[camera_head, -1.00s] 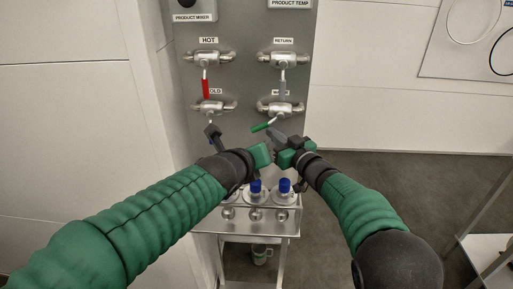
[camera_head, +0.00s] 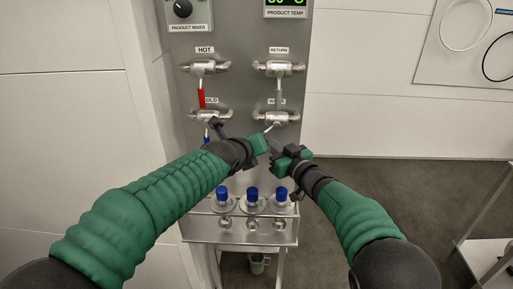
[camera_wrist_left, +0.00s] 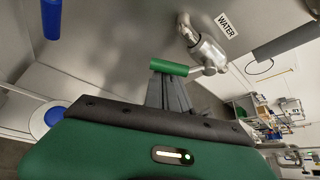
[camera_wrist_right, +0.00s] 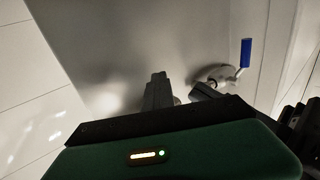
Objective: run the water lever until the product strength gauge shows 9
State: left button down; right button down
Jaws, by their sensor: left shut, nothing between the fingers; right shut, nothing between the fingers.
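The water lever is a green handle (camera_wrist_left: 168,67) on a metal valve under the WATER label (camera_wrist_left: 227,25) in the left wrist view. In the head view its valve (camera_head: 277,117) is at the lower right of the panel, and the handle is mostly hidden by my grippers. My left gripper (camera_wrist_left: 165,82) is shut and empty, its fingertips right at the green handle; I cannot tell whether they touch. My right gripper (camera_head: 270,143) is shut and empty, close beside the left one below the water valve. The product strength gauge is not in view.
The red hot lever (camera_head: 201,98) and grey return lever (camera_head: 279,98) hang above. The blue cold lever (camera_wrist_right: 246,52) is nearby. Blue-capped bottles (camera_head: 252,194) stand on a shelf (camera_head: 238,236) below. The product temp display (camera_head: 285,4) is cut off at the top.

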pick_arm(q)
jog(key=shift+a+r, duration=0.2)
jog(key=shift+r, duration=0.45)
pick_arm(e)
jog(key=shift+r, duration=0.1)
jog(key=c, duration=1.4)
grip_release()
jog(key=shift+s+d, duration=0.1)
